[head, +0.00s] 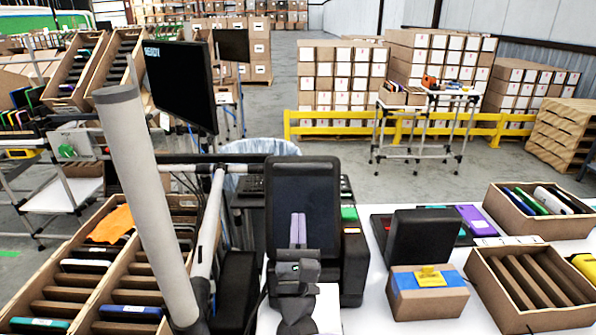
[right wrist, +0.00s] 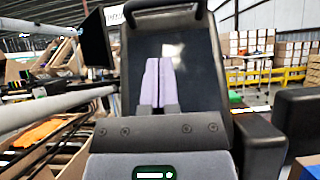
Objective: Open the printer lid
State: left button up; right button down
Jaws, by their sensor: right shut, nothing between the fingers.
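The black printer (head: 355,262) stands on the white table at the centre of the head view, with a green and an orange patch on its right side. Its dark lid panel (head: 312,180) stands steeply upright, tilted back. The lid also fills the middle of the right wrist view (right wrist: 200,75), with a raised rim at the top. My right gripper (head: 298,218) is in front of the lid, its pale purple fingers pressed together and empty. The fingers point up at the panel in the right wrist view (right wrist: 158,66); I cannot tell whether they touch it. My left gripper is out of view.
A dark box (head: 422,236) and a blue-taped carton (head: 427,298) stand right of the printer. Tilted cartons (head: 480,262) lie farther right. Partitioned cartons (head: 90,300) stand at the left. A monitor (head: 182,85) hangs behind, left of the printer.

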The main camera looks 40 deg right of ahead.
aim_at(298, 182)
jog(key=x, duration=0.8)
jog(key=shift+s+a+r+p, duration=0.15)
jog(key=shift+a+r+p, duration=0.05)
jog(key=shift+r+p, duration=0.2)
jog(key=shift+w+d+r, duration=0.35)
jog(key=shift+w, duration=0.05)
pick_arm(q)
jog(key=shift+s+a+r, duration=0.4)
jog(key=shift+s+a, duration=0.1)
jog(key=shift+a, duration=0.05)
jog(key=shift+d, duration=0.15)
